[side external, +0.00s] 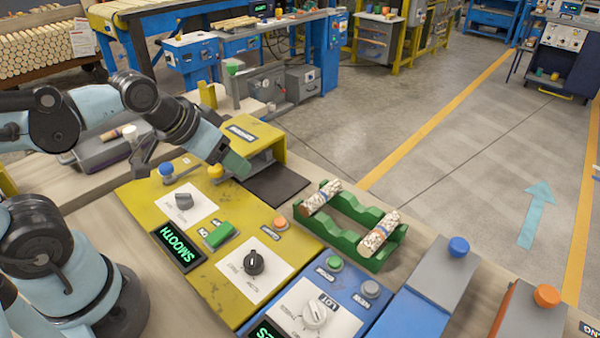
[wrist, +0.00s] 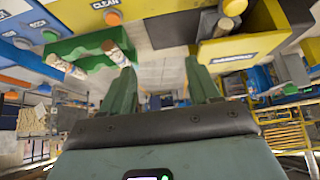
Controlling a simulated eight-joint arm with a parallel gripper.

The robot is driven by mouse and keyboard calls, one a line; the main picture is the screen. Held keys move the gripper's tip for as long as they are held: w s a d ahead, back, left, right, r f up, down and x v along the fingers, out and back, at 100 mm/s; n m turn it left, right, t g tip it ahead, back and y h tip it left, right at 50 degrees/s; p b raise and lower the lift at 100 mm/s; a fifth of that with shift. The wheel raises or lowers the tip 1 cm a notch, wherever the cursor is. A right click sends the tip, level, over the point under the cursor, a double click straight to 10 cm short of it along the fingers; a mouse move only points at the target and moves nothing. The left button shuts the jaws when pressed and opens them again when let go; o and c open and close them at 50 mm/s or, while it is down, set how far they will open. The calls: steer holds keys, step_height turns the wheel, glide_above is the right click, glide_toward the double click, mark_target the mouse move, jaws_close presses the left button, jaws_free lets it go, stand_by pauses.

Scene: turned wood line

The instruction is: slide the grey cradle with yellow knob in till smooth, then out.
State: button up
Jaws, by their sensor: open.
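The yellow knob (side external: 216,171) of the cradle sits at the near left corner of the yellow sanding housing (side external: 258,133). Most of the grey cradle is hidden by the housing and my arm. My gripper (side external: 237,166) is just right of the knob in the side view, in front of the housing. In the wrist view its green fingers (wrist: 160,88) are apart with nothing between them. The display (side external: 178,250) shows green letters reading SMOOTH.
A green rack (side external: 345,218) holds two speckled wood pieces (side external: 322,196) (side external: 376,234). A blue knob (side external: 166,169) stands left of the yellow one. A dark mat (side external: 275,185) lies clear beside the housing. Dials and buttons cover the yellow panel (side external: 150,205).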

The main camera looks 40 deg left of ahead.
step_height(320, 180, up, 2)
steer(key=n+g, duration=0.2)
steer(key=g, duration=0.5)
glide_above(216, 167)
steer(key=shift+a+f, duration=0.1)
steer(key=shift+f, duration=5.85)
steer(key=shift+c, duration=0.3)
jaws_close()
